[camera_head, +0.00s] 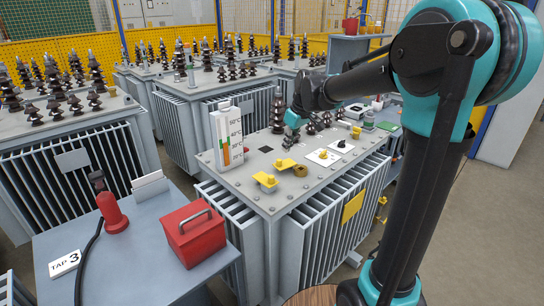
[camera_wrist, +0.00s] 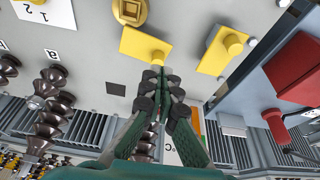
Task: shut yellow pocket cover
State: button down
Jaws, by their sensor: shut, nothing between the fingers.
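Two small yellow pieces with round knobs sit on the grey transformer top (camera_head: 235,178). The nearer yellow piece (camera_head: 265,180) is on the right in the wrist view (camera_wrist: 222,50). The farther yellow piece (camera_head: 284,163) also shows in the wrist view (camera_wrist: 143,46), just beyond my fingertips. I cannot tell which is the pocket cover, or whether either lies open or shut. My gripper (camera_head: 289,143) is over the transformer top. In the wrist view my gripper (camera_wrist: 158,72) is shut and empty, its tips close to the farther piece's knob; contact is unclear.
A round brass fitting (camera_head: 300,170) lies beside the yellow pieces. A thermometer panel (camera_head: 228,135) stands at the left edge, and dark ribbed insulators (camera_head: 278,110) stand behind. A red box (camera_head: 196,234) sits on the side table. A yellow plate (camera_head: 352,205) is on the transformer's front.

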notch_tip(320, 180, up, 3)
jog(key=n, duration=0.2)
send_over(275, 164)
jog(key=a, duration=0.1)
jog(key=shift+g, duration=0.3)
jog(key=x, duration=1)
jog(key=shift+s+d+r, duration=0.1)
jog(key=shift+s+d, duration=0.3)
jog(key=shift+d, duration=0.2)
jog(key=shift+s+d+r, duration=0.1)
jog(key=shift+s+d, duration=0.25)
jog(key=shift+d, duration=0.25)
jog(key=shift+s+d, duration=0.3)
jog(key=shift+d, duration=0.15)
